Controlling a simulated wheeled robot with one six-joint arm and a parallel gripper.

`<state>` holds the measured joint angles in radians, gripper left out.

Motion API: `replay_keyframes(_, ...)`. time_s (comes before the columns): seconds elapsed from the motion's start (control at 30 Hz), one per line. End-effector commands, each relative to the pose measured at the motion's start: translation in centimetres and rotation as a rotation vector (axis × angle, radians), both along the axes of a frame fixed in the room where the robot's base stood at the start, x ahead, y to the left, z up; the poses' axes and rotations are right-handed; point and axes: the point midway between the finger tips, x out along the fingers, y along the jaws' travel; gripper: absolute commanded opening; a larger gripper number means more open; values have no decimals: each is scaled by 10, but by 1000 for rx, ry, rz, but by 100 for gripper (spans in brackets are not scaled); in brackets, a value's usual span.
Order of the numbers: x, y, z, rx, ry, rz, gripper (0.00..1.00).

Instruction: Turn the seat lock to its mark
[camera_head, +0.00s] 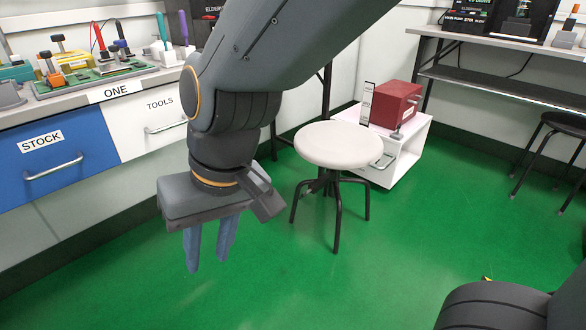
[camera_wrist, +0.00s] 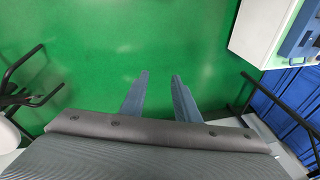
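A round stool with a pale seat (camera_head: 338,145) and dark legs stands on the green floor, right of my gripper in the head view. A small dark part (camera_head: 312,190) shows under the seat; I cannot tell whether it is the seat lock, and I make out no mark. In the wrist view, dark stool legs (camera_wrist: 14,97) and a sliver of pale seat (camera_wrist: 8,136) show at the left edge. My gripper (camera_head: 208,262) points down over bare floor, apart from the stool. Its fingers (camera_wrist: 159,75) are spread with nothing between them.
A workbench with a blue STOCK drawer (camera_head: 55,158) and a white TOOLS drawer (camera_head: 150,115) stands left. A white cabinet (camera_head: 408,158) bearing a red box (camera_head: 394,104) is behind the stool. A black stool (camera_head: 562,124) stands far right. The floor in front is clear.

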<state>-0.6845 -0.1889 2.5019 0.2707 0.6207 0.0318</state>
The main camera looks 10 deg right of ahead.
Motion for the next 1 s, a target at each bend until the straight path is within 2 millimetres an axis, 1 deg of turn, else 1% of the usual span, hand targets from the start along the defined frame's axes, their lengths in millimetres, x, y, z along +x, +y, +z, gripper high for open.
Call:
replay_keyframes(0.03, 23, 13, -9, 31, -12, -62, 29)
replay_keyframes(0.07, 38, 21, -13, 55, -26, -104, 29)
replay_keyframes(0.1, 60, 30, -19, 87, -47, -166, 29)
replay_keyframes(0.17, 94, 42, -29, 130, -80, -260, 29)
replay_keyframes(0.2, 116, 47, -36, 156, -103, -325, 29)
replay_keyframes(0.27, 150, 53, -47, 189, -142, -421, 29)
replay_keyframes(0.3, 172, 54, -55, 209, -169, -486, 29)
replay_keyframes(0.33, 189, 54, -62, 222, -191, -534, 29)
replay_keyframes(0.37, 205, 53, -69, 233, -214, -583, 29)
replay_keyframes(0.4, 227, 51, -78, 244, -247, -644, 29)
replay_keyframes(0.47, 257, 44, -93, 263, -296, -739, 29)
replay_keyframes(0.5, 276, 37, -104, 269, -332, -805, 29)
replay_keyframes(0.57, 303, 23, -120, 273, -388, -903, 29)
replay_keyframes(0.6, 320, 13, -132, 272, -428, -966, 29)
replay_keyframes(0.67, 342, -7, -149, 264, -491, -1061, 29)
replay_keyframes(0.7, 355, -22, -161, 256, -536, -1123, 29)
replay_keyframes(0.77, 371, -45, -179, 239, -606, -1211, 29)
replay_keyframes(0.8, 379, -62, -191, 222, -656, -1269, 29)
replay_keyframes(0.83, 384, -76, -200, 209, -695, -1309, 29)
replay_keyframes(0.9, 391, -106, -219, 173, -781, -1394, 29)
replay_keyframes(1.0, 393, -144, -240, 118, -897, -1490, 29)
